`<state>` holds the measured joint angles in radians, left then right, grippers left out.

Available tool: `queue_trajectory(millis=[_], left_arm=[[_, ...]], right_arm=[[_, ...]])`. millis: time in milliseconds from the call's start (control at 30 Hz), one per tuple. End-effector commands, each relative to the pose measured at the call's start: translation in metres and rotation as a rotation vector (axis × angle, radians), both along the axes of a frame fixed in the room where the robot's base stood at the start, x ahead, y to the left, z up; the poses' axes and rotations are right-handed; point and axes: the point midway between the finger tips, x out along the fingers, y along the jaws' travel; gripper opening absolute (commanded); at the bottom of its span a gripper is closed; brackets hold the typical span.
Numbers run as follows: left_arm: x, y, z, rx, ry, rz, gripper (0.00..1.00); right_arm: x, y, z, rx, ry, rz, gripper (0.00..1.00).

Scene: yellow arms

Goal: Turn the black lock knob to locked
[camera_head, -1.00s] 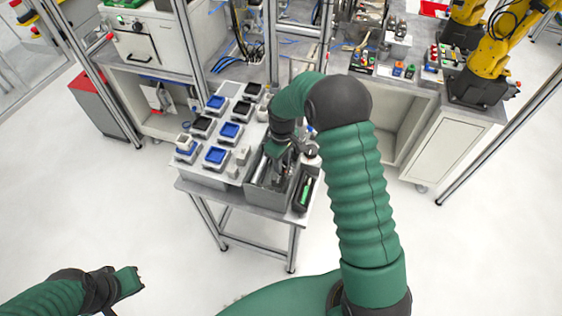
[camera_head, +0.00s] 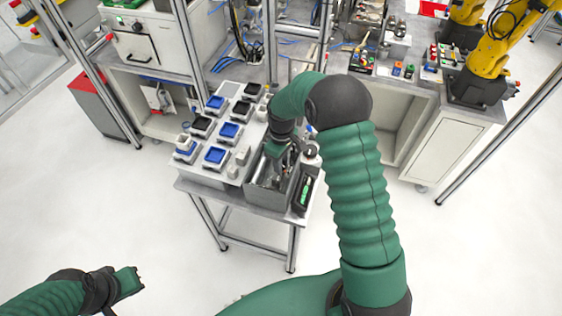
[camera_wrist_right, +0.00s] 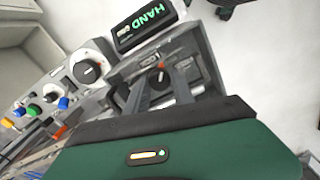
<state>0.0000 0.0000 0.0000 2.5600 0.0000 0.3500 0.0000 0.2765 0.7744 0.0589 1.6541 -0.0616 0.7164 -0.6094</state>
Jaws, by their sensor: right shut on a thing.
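My right gripper (camera_wrist_right: 162,82) reaches into a grey metal box (camera_head: 262,197) at the right end of the small table. In the right wrist view its two fingers are on either side of a small dark knob (camera_wrist_right: 160,77) with an orange-red mark, and they are shut on it. This looks like the black lock knob; its exact turn angle is too small to read. In the head view the right gripper (camera_head: 277,168) hides the knob. My left gripper (camera_head: 130,282) is at the lower left, away from the table; its fingers are too small to read.
A black case with green "HAND" lettering (camera_wrist_right: 146,24) lies beside the box. A black dial on a white round base (camera_wrist_right: 87,71) is close by. Blue and black trays (camera_head: 215,155) fill the table's left part. The floor in front is clear.

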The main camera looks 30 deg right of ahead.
Motion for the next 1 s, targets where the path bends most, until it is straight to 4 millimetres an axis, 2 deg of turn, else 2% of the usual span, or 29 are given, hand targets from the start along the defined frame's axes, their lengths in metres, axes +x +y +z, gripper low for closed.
queue_trajectory(millis=[300, 333, 500, 833, 933, 1000], left_arm=[[0.0, 0.0, 0.001, 0.0, 0.0, 0.0, 0.0], [0.0, 0.0, 0.001, 0.0, 0.0, 0.0, 0.0], [0.0, 0.0, 0.0, 0.0, 0.0, 0.0, 0.0], [0.0, 0.0, -0.001, 0.0, 0.0, 0.0, 0.0], [0.0, 0.0, -0.006, 0.0, 0.0, 0.0, 0.0], [0.0, 0.0, -0.011, 0.0, 0.0, 0.0, 0.0]], right_arm=[[0.003, -0.002, 0.003, -0.004, -0.009, -0.002, 0.0], [0.003, -0.002, 0.003, -0.004, -0.009, -0.002, 0.31], [0.002, -0.002, 0.002, -0.003, -0.007, -0.001, 0.5], [0.002, -0.001, 0.004, -0.002, -0.005, -0.001, 0.5], [0.003, -0.001, 0.018, -0.002, -0.008, -0.001, 0.5], [0.003, -0.002, 0.034, -0.003, -0.009, -0.002, 0.5]])
